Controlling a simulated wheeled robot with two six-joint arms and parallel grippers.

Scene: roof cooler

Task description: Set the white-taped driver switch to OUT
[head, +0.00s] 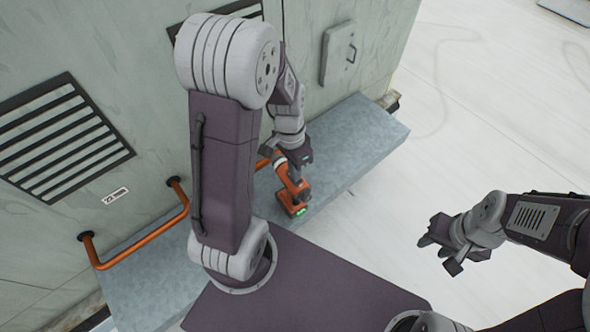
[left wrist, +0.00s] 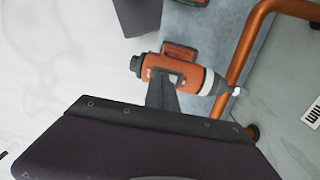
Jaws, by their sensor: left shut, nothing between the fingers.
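The orange driver (head: 293,193) is on the grey ledge beside the wall; a green light shows at its battery end. In the left wrist view the driver (left wrist: 187,74) lies across the upper middle, battery toward the top and grey chuck at right with a small white tip. My left gripper (head: 303,161) is right by the driver, shut with nothing held. In the left wrist view its dark finger (left wrist: 160,92) overlaps the driver's body; I cannot tell whether they touch. The white-taped switch and its setting cannot be made out. My right gripper (head: 441,254) is open and empty, over the pale floor.
An orange rail (head: 145,240) stands out from the wall over the ledge (head: 350,140); in the left wrist view the rail (left wrist: 243,50) passes by the chuck. A louvred vent (head: 65,140) and a small label (head: 115,196) are on the wall. The floor at right is clear.

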